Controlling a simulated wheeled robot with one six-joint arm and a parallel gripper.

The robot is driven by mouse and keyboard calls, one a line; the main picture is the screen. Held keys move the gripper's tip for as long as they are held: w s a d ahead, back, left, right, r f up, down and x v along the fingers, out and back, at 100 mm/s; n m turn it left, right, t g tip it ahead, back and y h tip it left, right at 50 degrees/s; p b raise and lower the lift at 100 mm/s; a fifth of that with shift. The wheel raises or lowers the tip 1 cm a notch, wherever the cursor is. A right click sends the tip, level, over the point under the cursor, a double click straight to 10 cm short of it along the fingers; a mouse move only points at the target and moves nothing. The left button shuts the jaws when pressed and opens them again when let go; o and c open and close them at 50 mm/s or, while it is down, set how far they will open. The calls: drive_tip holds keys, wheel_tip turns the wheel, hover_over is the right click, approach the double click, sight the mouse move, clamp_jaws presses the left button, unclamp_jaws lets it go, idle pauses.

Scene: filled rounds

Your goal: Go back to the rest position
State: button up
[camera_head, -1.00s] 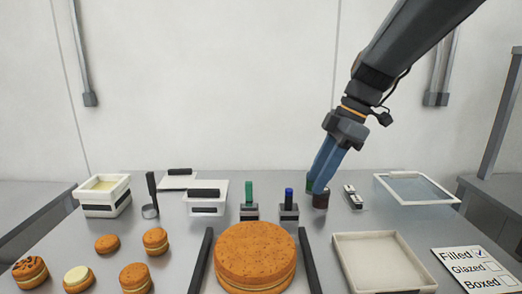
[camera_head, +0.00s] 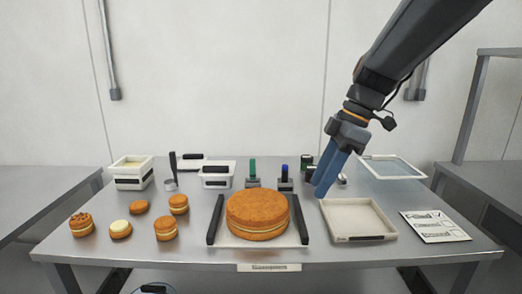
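My gripper (camera_head: 322,190) hangs from my arm at the right, in front of the back row of things on the table. Its blue fingers look close together, and I see nothing held between them. The gap between the fingertips does not show clearly from here. A small dark and green item (camera_head: 306,161) stands just behind the fingers, partly hidden by them. The large filled round (camera_head: 257,211) sits on a white board between two dark rails, left of my gripper.
A shallow empty tray (camera_head: 360,236) lies right of my gripper, with a checklist card (camera_head: 435,226) beyond it. Small rounds (camera_head: 165,228) lie at the left. A cream tub (camera_head: 132,173), a white tub (camera_head: 216,178) and green and blue-topped holders (camera_head: 285,183) stand along the back.

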drive_tip(key=s+d+f+m+h, duration=0.2)
drive_tip(key=s+f+m, duration=0.5)
drive_tip(key=f+m, duration=0.1)
drive_tip(key=s+d+f+m+h, duration=0.2)
drive_tip(key=s+d+f+m, duration=0.1)
drive_tip(key=s+f+m, duration=0.4)
wheel_tip(320, 180, down, 4)
drive_tip(key=shift+s+d+r+m+t, duration=0.2)
drive_tip(key=shift+m+t, duration=0.1)
drive_tip(key=shift+m, duration=0.9)
